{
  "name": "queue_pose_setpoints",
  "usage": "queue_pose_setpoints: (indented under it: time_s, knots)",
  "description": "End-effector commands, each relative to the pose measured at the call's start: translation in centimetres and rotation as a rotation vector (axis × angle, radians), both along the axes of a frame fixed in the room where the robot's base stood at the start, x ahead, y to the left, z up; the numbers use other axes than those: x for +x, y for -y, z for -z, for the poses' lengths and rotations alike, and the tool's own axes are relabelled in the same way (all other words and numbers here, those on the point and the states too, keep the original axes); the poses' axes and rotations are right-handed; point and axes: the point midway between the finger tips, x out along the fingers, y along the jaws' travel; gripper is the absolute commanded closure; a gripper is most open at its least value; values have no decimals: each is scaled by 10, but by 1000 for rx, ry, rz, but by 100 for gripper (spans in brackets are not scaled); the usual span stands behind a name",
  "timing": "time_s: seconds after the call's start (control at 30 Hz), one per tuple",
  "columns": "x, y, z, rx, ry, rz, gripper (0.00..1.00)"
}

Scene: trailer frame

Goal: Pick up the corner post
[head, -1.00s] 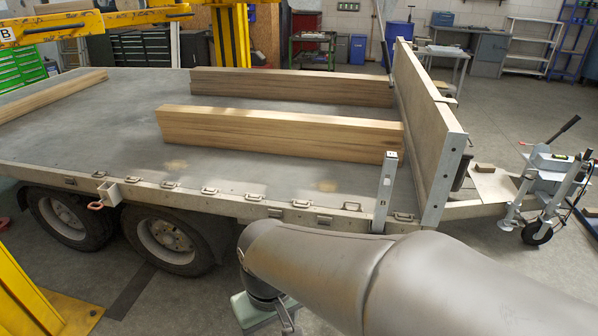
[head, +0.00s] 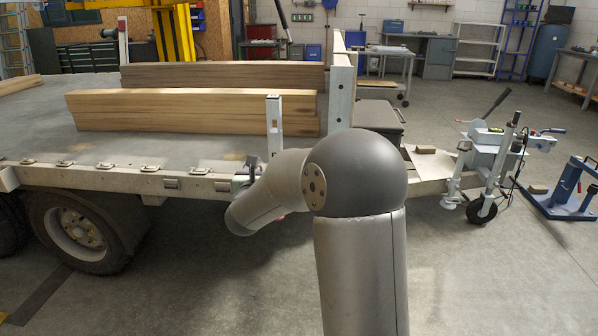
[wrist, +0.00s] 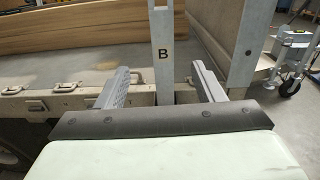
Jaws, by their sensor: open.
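The corner post (head: 274,130) is a slim grey metal post standing upright at the trailer's near side edge, close to the front board. In the wrist view the post (wrist: 163,45) carries a black letter B. My gripper (wrist: 160,68) is open, with one finger to the left of the post and one to the right. Gaps show between the post and both fingers. The post's lower end is hidden behind the gripper body. I cannot tell how deep the post sits between the fingers. In the head view my arm hides most of the gripper.
The trailer bed (head: 40,120) carries long timber beams (head: 190,110) behind the post. The tall front board (head: 342,90) stands close to its right. Lashing fittings (wrist: 66,84) line the bed edge. A jockey wheel (head: 481,210) stands at the right. Floor is clear at lower right.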

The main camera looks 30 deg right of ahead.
Motion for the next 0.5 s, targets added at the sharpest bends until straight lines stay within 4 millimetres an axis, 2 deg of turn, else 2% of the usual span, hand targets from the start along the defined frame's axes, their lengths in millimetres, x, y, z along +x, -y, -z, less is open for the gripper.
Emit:
queue_pose_setpoints:
  time_s: [0.17, 0.5]
  knots:
    - [17, 16, 0, 23, 29, 18, 38]
    - [78, 57, 1, 20, 26, 16, 38]
